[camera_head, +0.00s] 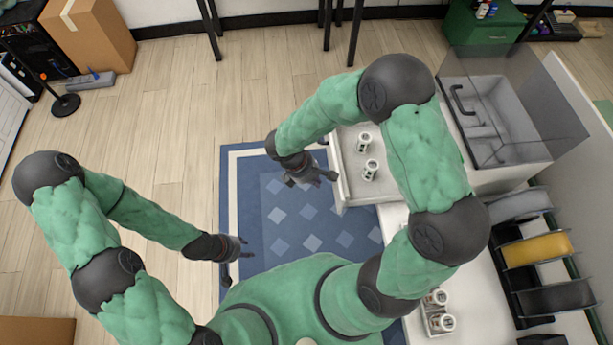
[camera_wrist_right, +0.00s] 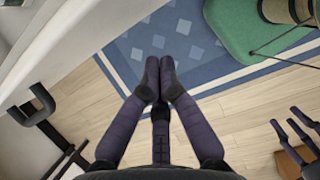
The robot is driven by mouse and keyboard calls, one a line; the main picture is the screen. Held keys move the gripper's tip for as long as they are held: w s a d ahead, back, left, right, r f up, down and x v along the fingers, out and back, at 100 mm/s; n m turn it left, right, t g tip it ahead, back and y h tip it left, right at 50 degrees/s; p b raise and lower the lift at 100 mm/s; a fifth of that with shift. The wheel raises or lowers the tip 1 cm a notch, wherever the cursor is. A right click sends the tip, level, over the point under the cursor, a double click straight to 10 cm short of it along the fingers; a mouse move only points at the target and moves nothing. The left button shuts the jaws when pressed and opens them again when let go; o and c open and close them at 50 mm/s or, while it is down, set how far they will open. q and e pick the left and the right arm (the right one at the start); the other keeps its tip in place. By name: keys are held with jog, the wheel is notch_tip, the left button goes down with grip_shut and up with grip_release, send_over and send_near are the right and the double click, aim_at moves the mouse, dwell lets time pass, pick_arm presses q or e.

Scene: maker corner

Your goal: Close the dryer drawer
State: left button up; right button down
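The white dryer drawer (camera_head: 351,191) is pulled out to the left from under the dryer's clear-lidded box (camera_head: 493,108) in the head view. My right forearm hides part of the drawer. My right gripper (camera_head: 326,176) is just left of the drawer's front, apart from any handle. In the right wrist view its fingertips (camera_wrist_right: 160,76) are together with nothing between them. A dark handle (camera_wrist_right: 34,106) on a white front shows at that view's left. My left gripper (camera_head: 238,266) is over the mat's left edge, fingers spread and empty.
A blue patterned mat (camera_head: 275,233) lies on the wood floor. Right of me, a white counter (camera_head: 462,283) carries more jars (camera_head: 441,322) and a rack of filament spools (camera_head: 537,249). A green cabinet (camera_head: 482,27) stands behind the dryer. The floor left of the drawer is clear.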

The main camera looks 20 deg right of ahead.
jog(key=shift+s+d+r, duration=0.1)
jog(key=shift+s+d, duration=0.05)
jog(key=shift+d, duration=0.6)
jog(key=shift+s+d+r, duration=0.1)
jog(key=shift+s+d, duration=0.05)
jog(key=shift+d, duration=0.55)
jog(key=s+d, duration=0.1)
jog(key=d, duration=0.6)
jog(key=s+d, duration=0.2)
jog(key=d, duration=0.5)
jog(key=s+d, duration=0.2)
jog(key=d, duration=0.5)
jog(key=shift+s+d+b, duration=0.1)
jog(key=shift+d+b, duration=0.2)
jog(key=shift+d, duration=0.05)
